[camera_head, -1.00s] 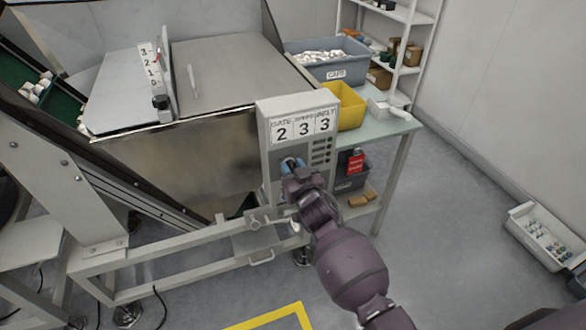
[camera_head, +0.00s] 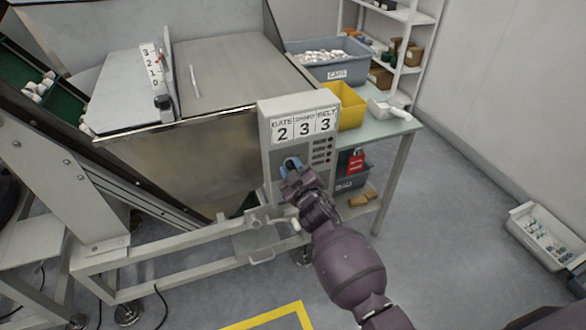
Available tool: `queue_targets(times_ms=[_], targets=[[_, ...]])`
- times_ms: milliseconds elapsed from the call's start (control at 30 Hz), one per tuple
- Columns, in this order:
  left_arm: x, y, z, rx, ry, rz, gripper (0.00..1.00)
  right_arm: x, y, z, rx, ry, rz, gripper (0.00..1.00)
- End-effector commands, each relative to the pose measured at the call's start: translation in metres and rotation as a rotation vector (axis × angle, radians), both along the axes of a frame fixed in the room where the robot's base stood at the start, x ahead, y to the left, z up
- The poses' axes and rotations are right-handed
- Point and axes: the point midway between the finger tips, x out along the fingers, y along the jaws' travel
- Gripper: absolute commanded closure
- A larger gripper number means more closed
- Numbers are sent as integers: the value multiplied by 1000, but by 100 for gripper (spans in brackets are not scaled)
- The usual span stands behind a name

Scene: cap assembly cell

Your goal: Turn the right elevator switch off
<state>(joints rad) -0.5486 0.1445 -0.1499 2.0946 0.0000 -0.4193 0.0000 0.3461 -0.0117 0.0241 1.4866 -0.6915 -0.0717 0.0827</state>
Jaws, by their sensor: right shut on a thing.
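A light grey control box (camera_head: 264,127) stands at the front of the metal hopper. Its top plate (camera_head: 303,127) reads gate 2, a middle word too blurred to be sure of 3, and belt 3. Below the plate, a small blue part (camera_head: 290,163) sits on the box's left side, with a column of small dark buttons or lights (camera_head: 320,150) to its right. My right gripper (camera_head: 292,172) is at the blue part, shut on it. The gripper hides most of the part, so its setting cannot be read. My left gripper is out of view.
A side table (camera_head: 390,128) behind the box holds a blue-grey caps bin (camera_head: 316,73), a yellow bin (camera_head: 350,105) and a white scoop. A red tag (camera_head: 356,163) hangs close right of the box. A frame rail (camera_head: 170,247) runs below. The right floor is mostly open.

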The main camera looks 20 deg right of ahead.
Motion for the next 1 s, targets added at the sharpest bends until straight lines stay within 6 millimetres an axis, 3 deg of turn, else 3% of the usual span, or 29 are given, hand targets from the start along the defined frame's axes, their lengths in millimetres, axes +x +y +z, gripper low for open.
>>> queue_targets(times_ms=[400,933,967,1000], targets=[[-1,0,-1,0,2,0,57,0,1,-1,-187,-7,1,92],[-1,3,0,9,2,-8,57,0,1,-1,-212,-8,1,92],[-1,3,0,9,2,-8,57,0,1,-1,-212,-8,1,65],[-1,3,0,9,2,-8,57,0,1,-1,-212,-8,1,59]])
